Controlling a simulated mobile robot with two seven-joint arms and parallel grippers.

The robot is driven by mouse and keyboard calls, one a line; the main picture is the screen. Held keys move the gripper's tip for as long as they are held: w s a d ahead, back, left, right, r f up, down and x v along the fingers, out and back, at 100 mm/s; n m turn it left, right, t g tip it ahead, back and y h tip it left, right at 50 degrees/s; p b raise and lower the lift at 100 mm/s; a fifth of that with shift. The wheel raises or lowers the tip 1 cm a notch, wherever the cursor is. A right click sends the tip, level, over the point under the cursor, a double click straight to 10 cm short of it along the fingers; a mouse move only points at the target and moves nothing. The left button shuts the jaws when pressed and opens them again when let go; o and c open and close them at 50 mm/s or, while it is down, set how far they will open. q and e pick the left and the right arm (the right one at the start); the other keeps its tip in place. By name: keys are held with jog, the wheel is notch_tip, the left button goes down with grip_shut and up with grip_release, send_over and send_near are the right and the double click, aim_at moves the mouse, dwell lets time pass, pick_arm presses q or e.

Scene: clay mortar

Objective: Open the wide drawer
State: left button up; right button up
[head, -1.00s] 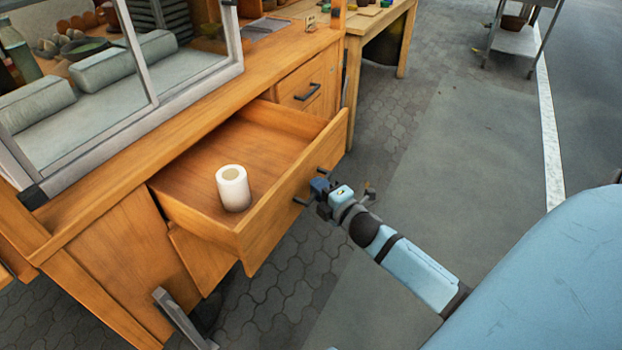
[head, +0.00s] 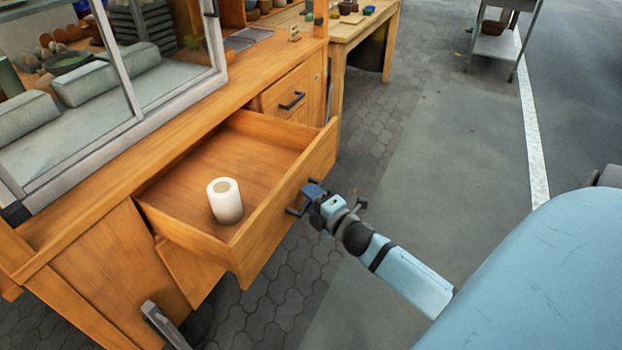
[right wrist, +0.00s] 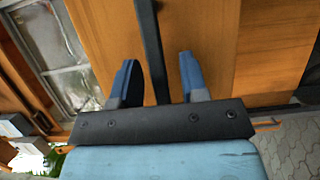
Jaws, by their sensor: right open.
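The wide drawer (head: 255,148) of the wooden cabinet stands pulled well out, with its inside showing. A white hollow cylinder (head: 226,204) stands upright in it near the front. My right gripper (head: 311,190) is at the drawer's front, by its dark handle (head: 293,211), and partly hides it. In the right wrist view my right gripper (right wrist: 158,80) has its two blue fingers apart. The dark handle bar (right wrist: 152,45) runs between them, with a gap on both sides. My left gripper is not in view.
A smaller closed drawer (head: 290,98) with a dark handle sits to the right of the wide drawer. A glazed metal frame (head: 125,65) stands on the cabinet top. A wooden table (head: 350,30) is behind. Paved floor right of the drawer is open.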

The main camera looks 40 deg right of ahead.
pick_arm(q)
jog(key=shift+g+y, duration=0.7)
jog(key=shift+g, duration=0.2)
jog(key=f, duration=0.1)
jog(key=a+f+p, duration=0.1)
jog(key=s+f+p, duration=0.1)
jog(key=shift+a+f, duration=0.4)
pick_arm(e)
jog(key=s, duration=1.3)
jog(key=shift+s, duration=0.4)
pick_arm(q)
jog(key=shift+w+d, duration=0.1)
